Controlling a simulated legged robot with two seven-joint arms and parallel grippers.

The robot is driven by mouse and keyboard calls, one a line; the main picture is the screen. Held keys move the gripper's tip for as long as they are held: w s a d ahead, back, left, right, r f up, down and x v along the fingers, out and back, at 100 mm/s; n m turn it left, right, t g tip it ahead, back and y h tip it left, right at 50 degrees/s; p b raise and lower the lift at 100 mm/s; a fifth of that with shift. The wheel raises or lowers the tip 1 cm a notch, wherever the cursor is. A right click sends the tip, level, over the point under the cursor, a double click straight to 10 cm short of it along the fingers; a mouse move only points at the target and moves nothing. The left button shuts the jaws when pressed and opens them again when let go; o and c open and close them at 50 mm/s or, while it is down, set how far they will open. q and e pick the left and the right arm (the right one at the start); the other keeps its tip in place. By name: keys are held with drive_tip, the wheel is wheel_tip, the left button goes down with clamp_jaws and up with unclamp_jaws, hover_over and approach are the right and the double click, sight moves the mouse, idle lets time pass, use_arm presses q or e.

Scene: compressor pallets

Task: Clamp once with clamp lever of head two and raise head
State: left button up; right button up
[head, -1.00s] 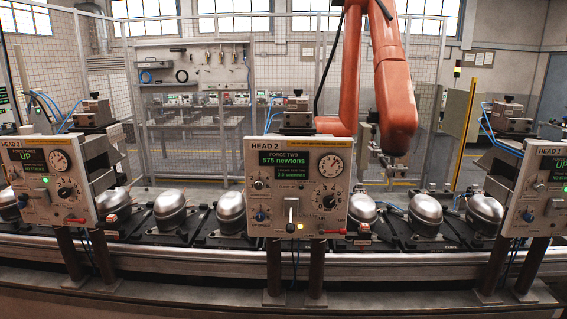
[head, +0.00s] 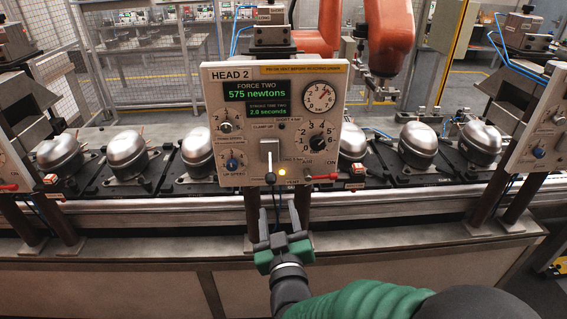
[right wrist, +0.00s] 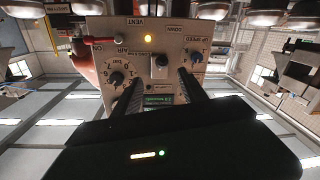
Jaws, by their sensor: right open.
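The head two panel (head: 262,165) stands in the middle of the head view. Its screen (head: 262,90) reads force two, 575 newtons, and a time of 2.0 seconds. The clamp lever (head: 270,164) hangs with its black knob down, beside a lit yellow lamp (head: 282,172). My right gripper (head: 280,214) is open and empty, below and in front of the panel. In the right wrist view the panel appears upside down, with the lever (right wrist: 160,66) beyond and between the spread fingers (right wrist: 161,78), seemingly apart from them. My left gripper is not in view.
A red-handled air lever (head: 320,175) sits right of the clamp lever. Silver compressors (head: 418,140) on black pallets line the conveyor behind. Other head panels (head: 540,150) stand at both sides. An orange robot arm (head: 388,40) is beyond. The front rail (head: 120,213) runs across below.

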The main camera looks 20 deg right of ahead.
sight(270, 172)
drive_tip(key=p+x, duration=0.1)
drive_tip(key=x, duration=1.3)
drive_tip(key=shift+w+d, duration=0.1)
drive_tip(key=shift+w, duration=0.3)
drive_tip(key=shift+w+a, duration=0.45)
drive_tip(key=shift+w, duration=0.15)
drive_tip(key=shift+s+d, duration=0.1)
drive_tip(key=shift+d, duration=0.2)
drive_tip(key=c, duration=1.1)
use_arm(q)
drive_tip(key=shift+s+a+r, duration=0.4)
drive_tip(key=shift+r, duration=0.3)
use_arm(e)
drive_tip(key=shift+a, duration=0.1)
drive_tip(key=shift+f, duration=0.1)
